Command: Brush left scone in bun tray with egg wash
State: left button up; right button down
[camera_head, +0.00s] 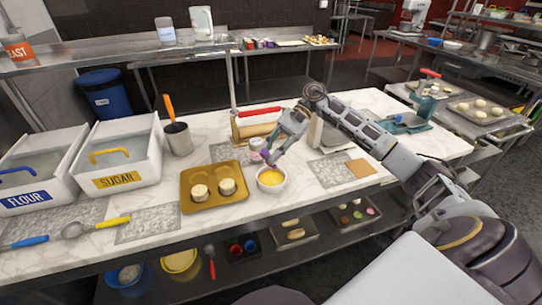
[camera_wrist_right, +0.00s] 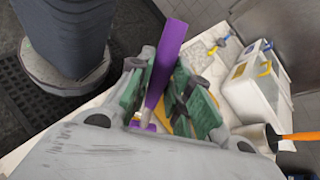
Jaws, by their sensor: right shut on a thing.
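A gold bun tray (camera_head: 215,206) lies on the counter with two pale scones in it, a left scone (camera_head: 200,192) and a right scone (camera_head: 227,187). Just right of the tray is a white bowl (camera_head: 271,188) of yellow egg wash (camera_head: 271,177). My right gripper (camera_head: 272,151) is above the back of the bowl, shut on a purple brush (camera_wrist_right: 166,55). The brush points down towards the bowl; whether its bristles touch the egg wash cannot be told. In the wrist view the green fingers of the right gripper (camera_wrist_right: 165,95) close around the brush. My left gripper is not in view.
A brown square (camera_head: 361,168) lies to the right.

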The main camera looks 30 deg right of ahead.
jog(key=shift+r, duration=1.3)
jog(key=shift+f, duration=2.3)
jog(key=shift+r, duration=0.1)
jog(key=shift+r, duration=2.25)
notch_tip(320, 180, down, 7)
jog(key=shift+f, duration=0.2)
jog(key=shift+r, duration=0.15)
